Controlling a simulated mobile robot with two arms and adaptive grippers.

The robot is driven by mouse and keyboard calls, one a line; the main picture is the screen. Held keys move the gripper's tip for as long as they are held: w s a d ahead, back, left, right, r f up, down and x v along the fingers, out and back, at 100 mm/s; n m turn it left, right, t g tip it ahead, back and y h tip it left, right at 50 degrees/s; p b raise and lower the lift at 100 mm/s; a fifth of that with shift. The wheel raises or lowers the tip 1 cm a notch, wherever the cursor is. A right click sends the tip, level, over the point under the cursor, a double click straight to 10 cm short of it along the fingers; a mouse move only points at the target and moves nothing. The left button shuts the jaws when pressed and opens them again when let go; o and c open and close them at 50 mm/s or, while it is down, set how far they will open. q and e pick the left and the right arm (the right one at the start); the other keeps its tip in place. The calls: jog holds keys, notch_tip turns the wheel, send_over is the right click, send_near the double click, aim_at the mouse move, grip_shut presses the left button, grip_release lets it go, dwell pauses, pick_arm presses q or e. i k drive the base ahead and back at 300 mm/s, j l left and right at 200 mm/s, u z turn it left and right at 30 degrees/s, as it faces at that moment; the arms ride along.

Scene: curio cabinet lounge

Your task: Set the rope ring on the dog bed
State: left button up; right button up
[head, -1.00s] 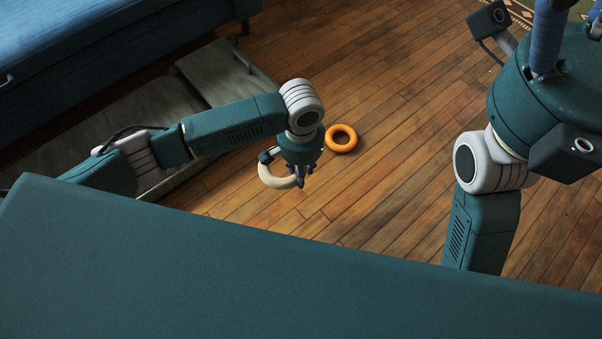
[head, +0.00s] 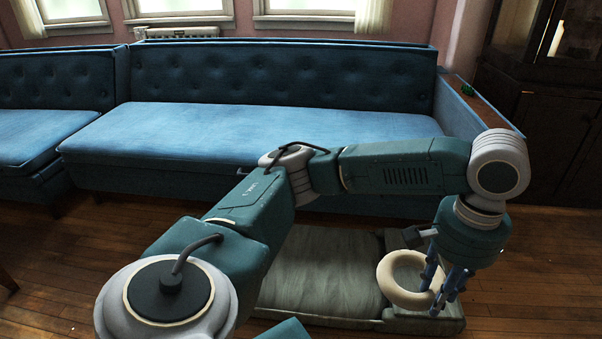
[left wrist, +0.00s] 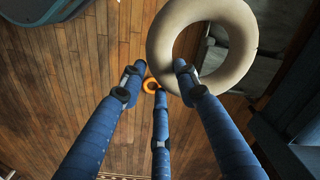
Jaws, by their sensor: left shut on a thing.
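The rope ring (head: 386,284) is a thick cream ring. My left gripper (head: 440,292) is shut on its right side in the head view and holds it tilted. In that view the ring overlaps the right end of the dog bed (head: 325,270), a low grey-green cushion with a raised rim on the floor. The gap between ring and bed is hard to judge. In the left wrist view the ring (left wrist: 164,40) shows at the top by the blue fingers (left wrist: 158,86), with a grey part of the bed behind it. My right gripper is not in view.
A long blue sofa (head: 280,120) stands behind the bed. A dark cabinet (head: 545,110) is at the right. An orange ring (left wrist: 149,87) lies on the wooden floor below the fingers in the wrist view. Open floor (head: 535,270) lies right of the bed.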

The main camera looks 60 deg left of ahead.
aim_at(280, 261)
jog(key=u, duration=0.4)
jog(key=i+j+u, duration=0.1)
jog(key=u, duration=0.75)
jog(key=i+u, duration=0.1)
jog(key=u, duration=0.3)
jog(key=i+j+u, duration=0.1)
jog(key=i, duration=0.8)
